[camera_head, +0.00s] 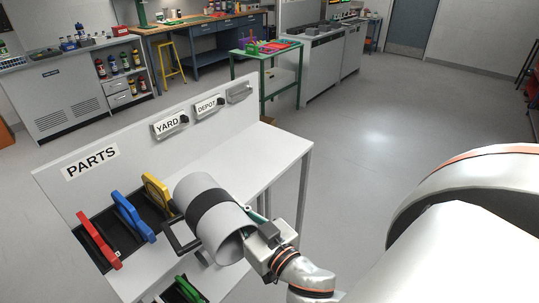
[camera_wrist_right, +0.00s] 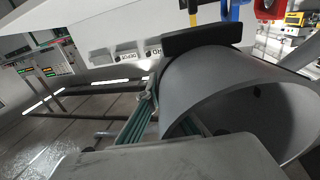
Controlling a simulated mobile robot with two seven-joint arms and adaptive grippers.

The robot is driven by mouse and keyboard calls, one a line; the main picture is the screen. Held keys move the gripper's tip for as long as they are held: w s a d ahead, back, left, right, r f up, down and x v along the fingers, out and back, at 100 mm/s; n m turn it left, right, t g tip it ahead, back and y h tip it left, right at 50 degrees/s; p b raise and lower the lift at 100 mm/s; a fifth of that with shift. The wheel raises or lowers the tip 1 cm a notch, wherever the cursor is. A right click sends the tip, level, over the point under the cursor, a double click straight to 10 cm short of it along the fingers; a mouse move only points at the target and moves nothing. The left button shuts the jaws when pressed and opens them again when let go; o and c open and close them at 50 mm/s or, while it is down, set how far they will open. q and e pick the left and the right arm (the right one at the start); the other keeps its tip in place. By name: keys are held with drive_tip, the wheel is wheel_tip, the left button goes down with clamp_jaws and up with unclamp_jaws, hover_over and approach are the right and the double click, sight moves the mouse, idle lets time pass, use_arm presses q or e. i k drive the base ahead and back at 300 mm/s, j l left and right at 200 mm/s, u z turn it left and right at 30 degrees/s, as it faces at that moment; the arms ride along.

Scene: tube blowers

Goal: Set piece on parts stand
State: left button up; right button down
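A grey hollow tube with a black band (camera_head: 215,217) is in front of the parts stand (camera_head: 232,158), tilted, its open end toward the camera. My right gripper (camera_head: 256,222) is at the rim of that end and appears shut on the tube wall. In the right wrist view the tube (camera_wrist_right: 235,85) fills the right side, with the gripper fingers (camera_wrist_right: 150,118) at its near edge. The stand bears a PARTS sign (camera_head: 91,161) and holds red (camera_head: 98,240), blue (camera_head: 132,216) and yellow (camera_head: 157,192) pieces in dark slots. My left gripper is out of view.
A green piece (camera_head: 190,290) sits on a lower level of the stand. YARD (camera_head: 168,125) and DEPOT (camera_head: 208,106) labels are on the back panel. The white top right of the tube is bare. A green-framed table (camera_head: 265,60) stands behind.

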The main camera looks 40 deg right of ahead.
sight(241, 167)
drive_tip(key=i+l+z, duration=0.1)
drive_tip(key=l, duration=0.3)
drive_tip(key=i+l, duration=0.15)
drive_tip(key=l, duration=0.25)
drive_tip(key=i+l+z, duration=0.15)
drive_tip(key=l, duration=0.25)
